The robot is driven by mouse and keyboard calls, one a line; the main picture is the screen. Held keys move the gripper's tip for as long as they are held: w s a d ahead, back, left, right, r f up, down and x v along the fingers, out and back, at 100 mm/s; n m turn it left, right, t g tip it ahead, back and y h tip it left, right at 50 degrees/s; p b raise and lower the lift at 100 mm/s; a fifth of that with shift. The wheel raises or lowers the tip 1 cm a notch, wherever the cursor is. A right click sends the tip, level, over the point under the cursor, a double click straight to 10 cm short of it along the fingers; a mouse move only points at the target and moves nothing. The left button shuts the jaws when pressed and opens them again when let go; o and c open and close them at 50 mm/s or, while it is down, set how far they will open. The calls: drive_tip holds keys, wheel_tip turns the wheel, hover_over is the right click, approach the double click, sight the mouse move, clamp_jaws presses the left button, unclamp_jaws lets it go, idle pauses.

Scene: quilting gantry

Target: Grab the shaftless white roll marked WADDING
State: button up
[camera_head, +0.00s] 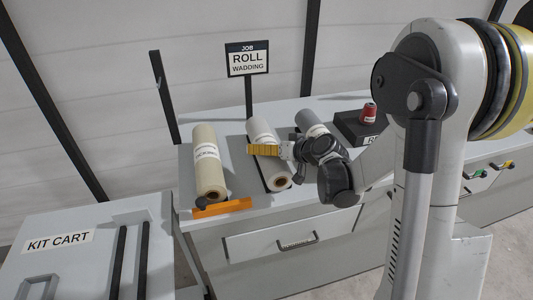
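A sign reading JOB ROLL WADDING (247,60) stands on a post behind the counter. A white roll (260,129) lies in the middle of three rolls, with an open brown core at its near end and no shaft showing there. Its label is too small and covered to read. My gripper (264,150), with yellow fingers, is over the middle of this roll, crossing it from the right. Whether the fingers touch the roll or close around it is hidden. A cream roll (207,160) with a label lies to the left. A greyer roll (308,122) lies to the right, partly behind my wrist.
An orange bar (222,207) lies at the counter's front edge before the cream roll. A red spool (369,112) sits on a dark box (352,126) at right. A kit cart (100,225) with black rails stands front left. The counter (225,222) has drawers with handles.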

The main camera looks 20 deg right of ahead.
drive_tip(key=shift+c, duration=0.3)
drive_tip(key=shift+s, duration=0.1)
drive_tip(key=c, duration=1.4)
drive_tip(key=shift+r, duration=0.1)
